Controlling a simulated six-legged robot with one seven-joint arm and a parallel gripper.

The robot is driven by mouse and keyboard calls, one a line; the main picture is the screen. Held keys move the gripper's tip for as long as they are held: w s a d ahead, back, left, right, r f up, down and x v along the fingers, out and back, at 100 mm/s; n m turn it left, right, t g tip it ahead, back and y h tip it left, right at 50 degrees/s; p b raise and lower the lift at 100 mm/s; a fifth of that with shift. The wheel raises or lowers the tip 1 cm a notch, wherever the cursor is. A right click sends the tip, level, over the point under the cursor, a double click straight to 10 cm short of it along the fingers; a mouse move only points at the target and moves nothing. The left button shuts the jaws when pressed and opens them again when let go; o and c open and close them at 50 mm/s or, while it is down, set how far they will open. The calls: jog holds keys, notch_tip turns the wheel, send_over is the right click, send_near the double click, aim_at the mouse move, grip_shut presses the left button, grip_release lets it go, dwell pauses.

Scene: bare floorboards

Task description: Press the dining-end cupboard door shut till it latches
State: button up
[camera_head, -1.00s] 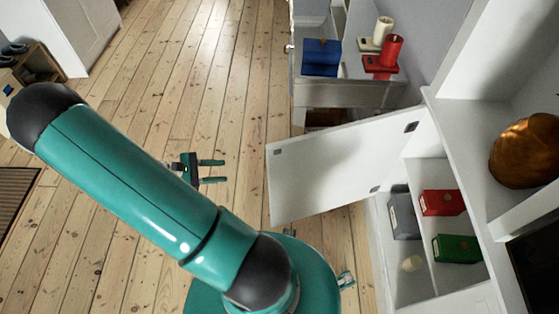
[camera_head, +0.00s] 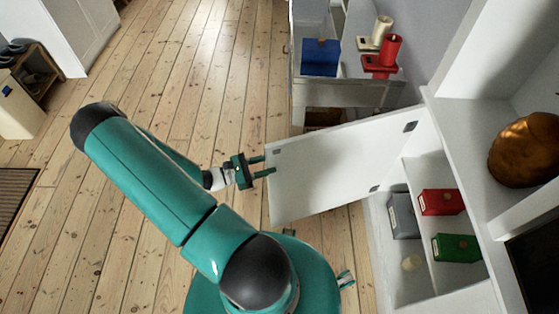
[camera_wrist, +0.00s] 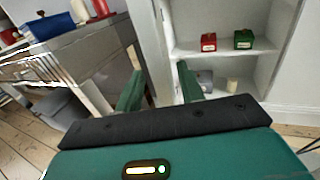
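The white cupboard door (camera_head: 335,165) stands swung open from the cupboard (camera_head: 440,285) on the right, its free edge toward the left. In the wrist view a narrow white panel, seemingly the door (camera_wrist: 148,42), stands almost edge-on ahead. In the wrist view my gripper (camera_wrist: 158,82) also shows spread fingers. I cannot tell whether a finger touches the door. The latch is not clearly visible.
The open cupboard holds a red box (camera_head: 441,202), a green box (camera_head: 456,248) and a grey box (camera_head: 403,216). Beyond the door, a unit bears a blue box (camera_head: 321,57) and red and cream candles. Bare floorboards (camera_head: 215,75) lie clear to the left.

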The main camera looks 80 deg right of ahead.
aim_at(279, 161)
jog(key=x, duration=0.5)
jog(key=shift+c, duration=0.5)
grip_shut()
